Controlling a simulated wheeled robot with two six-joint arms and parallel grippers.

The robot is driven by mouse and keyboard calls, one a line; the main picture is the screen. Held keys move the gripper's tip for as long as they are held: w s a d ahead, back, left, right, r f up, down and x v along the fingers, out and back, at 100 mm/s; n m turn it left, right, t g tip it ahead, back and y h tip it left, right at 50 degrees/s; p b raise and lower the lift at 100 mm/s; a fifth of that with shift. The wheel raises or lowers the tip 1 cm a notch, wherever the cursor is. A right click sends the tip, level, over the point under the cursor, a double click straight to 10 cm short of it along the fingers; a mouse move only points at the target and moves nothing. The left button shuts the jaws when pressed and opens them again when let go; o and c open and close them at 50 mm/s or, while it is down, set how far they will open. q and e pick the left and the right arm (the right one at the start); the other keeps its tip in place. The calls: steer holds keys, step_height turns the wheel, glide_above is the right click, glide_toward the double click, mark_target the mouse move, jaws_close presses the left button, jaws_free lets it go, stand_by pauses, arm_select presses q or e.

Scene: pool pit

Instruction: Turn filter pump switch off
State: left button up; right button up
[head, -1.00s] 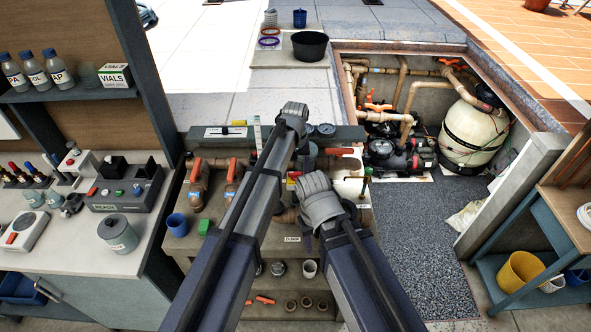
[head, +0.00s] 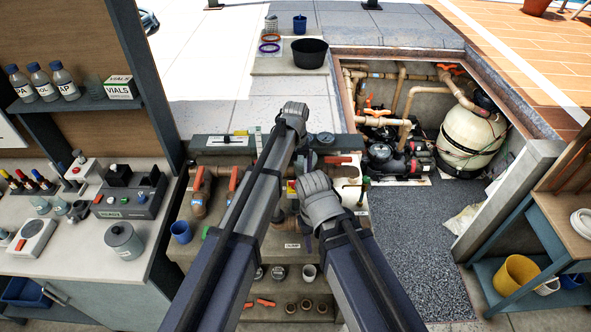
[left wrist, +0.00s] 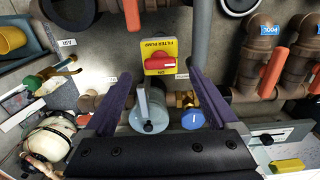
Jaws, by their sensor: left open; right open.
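The filter pump switch (left wrist: 160,62) is a yellow plate lettered FILTER PUMP, upside down in the left wrist view, with a red knob (left wrist: 161,65) lying crosswise. In the head view only a small yellow and red patch (head: 291,186) shows beside my left arm. My left gripper (left wrist: 160,76) is open and empty, with one finger on each side of the plate in the wrist view; its distance from the knob is unclear. In the head view my left gripper (head: 295,112) is above the pipe bench. My right gripper (head: 317,190) is lower and right of it; its fingers are hard to make out.
Pipes with orange valve handles (head: 234,178) stand left of my arms. A grey cylinder (left wrist: 150,108) and a blue-capped fitting (left wrist: 192,119) lie between my left fingers in the wrist view. The pump pit with a sand filter (head: 470,138) is at right. Grey mat floor (head: 415,255) is clear.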

mark_target(296, 182)
arm_select(q)
step_height(296, 182, up, 3)
steer(key=shift+r+p, duration=0.2)
steer(key=shift+p, duration=0.95)
steer(key=shift+f, duration=0.1)
steer(key=s+a+f+m+b, duration=0.1)
steer(key=s+a+f+b, duration=0.1)
steer(key=s+f+b, duration=0.3)
steer(key=s+a+f+m+b, duration=0.1)
steer(key=s+f+b, duration=0.4)
steer(key=s, duration=0.8)
steer(key=s+a+f+m+y+b, duration=0.1)
steer(key=s+a+f+m+b, duration=0.1)
steer(key=s, duration=0.7)
step_height(296, 182, down, 3)
steer(key=a+b, duration=0.1)
steer(key=b, duration=0.2)
steer(key=shift+r, duration=0.1)
steer(key=shift+c, duration=0.2)
